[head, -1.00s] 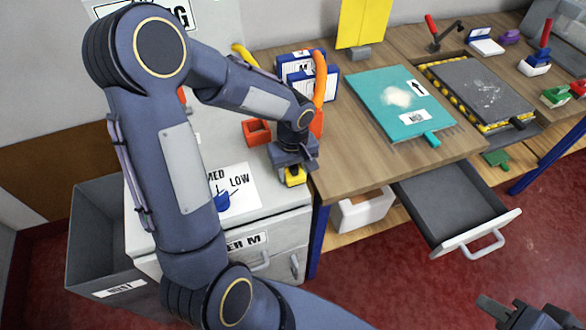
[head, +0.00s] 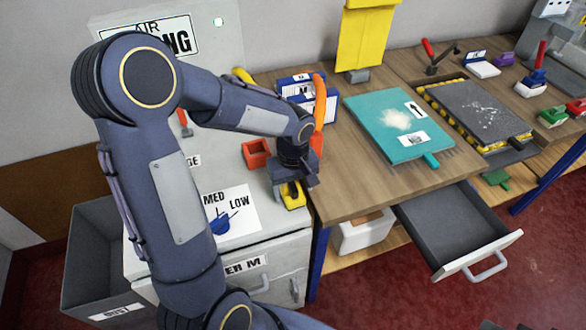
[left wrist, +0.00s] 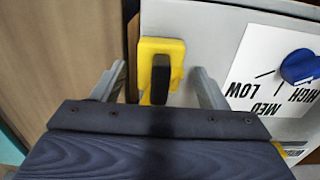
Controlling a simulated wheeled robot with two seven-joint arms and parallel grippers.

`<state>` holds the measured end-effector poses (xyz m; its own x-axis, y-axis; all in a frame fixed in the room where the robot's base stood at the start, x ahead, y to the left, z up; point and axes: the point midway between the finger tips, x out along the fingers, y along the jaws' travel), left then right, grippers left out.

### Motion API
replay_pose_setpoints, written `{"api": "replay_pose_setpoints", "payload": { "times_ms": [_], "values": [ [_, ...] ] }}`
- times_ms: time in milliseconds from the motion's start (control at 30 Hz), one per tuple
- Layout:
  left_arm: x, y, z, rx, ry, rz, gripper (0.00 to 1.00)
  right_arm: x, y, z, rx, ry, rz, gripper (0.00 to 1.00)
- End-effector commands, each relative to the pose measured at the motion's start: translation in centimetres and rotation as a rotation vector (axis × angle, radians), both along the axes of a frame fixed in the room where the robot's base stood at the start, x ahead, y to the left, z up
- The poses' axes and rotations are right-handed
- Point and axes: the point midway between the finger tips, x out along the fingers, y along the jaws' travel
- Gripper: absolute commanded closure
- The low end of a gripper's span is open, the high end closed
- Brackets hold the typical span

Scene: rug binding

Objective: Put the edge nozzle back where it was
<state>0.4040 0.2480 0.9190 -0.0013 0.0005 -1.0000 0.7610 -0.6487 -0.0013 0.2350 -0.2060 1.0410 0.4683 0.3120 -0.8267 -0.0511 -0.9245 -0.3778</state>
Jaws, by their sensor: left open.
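A yellow piece with a black bar (head: 294,201) sits on the white cabinet top near its right edge; it may be the edge nozzle. In the left wrist view the yellow piece (left wrist: 147,50) lies between and just beyond the fingertips. My left gripper (head: 292,182) is low over it, pointing down, and hides part of it in the head view. In the left wrist view the left gripper (left wrist: 158,84) is open, one finger on each side, with gaps to the piece. Only a dark sliver of my right gripper (head: 489,325) shows at the bottom edge.
A blue knob (left wrist: 298,66) on a LOW/MED/HIGH dial plate is beside the yellow piece. A red-orange bin (head: 256,153) and an orange upright part (head: 319,105) stand close to the gripper. The wooden bench holds a teal board (head: 385,140); a grey drawer (head: 455,220) is open.

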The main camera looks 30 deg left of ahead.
Motion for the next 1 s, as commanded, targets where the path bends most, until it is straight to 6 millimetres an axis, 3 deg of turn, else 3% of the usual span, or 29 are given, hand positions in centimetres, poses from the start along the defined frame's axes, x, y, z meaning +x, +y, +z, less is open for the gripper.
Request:
{"api": "replay_pose_setpoints", "payload": {
  "times_ms": [300,567,667,833,1000],
  "values": [
    [0.1,-0.1,7.0,-0.001,-0.008,-0.001,0.33,0.0,0.0,0.0,0.0,0.0,0.0,0.68],
    [-0.3,0.0,9.7,-0.006,-0.008,-0.011,0.33,0.0,0.0,0.1,0.0,0.0,0.0,0.68],
    [-1.9,0.0,10.9,-0.032,-0.044,-0.064,0.33,0.0,0.0,0.1,0.0,0.0,0.0,0.68],
    [-7.8,-0.5,12.9,-0.114,-0.199,-0.274,0.33,0.0,0.0,0.1,0.0,0.0,0.0,0.68],
    [-13.4,-2.2,13.2,-0.156,-0.402,-0.5,0.33,0.0,0.0,0.1,0.0,0.0,0.0,0.68]
  ]
}}
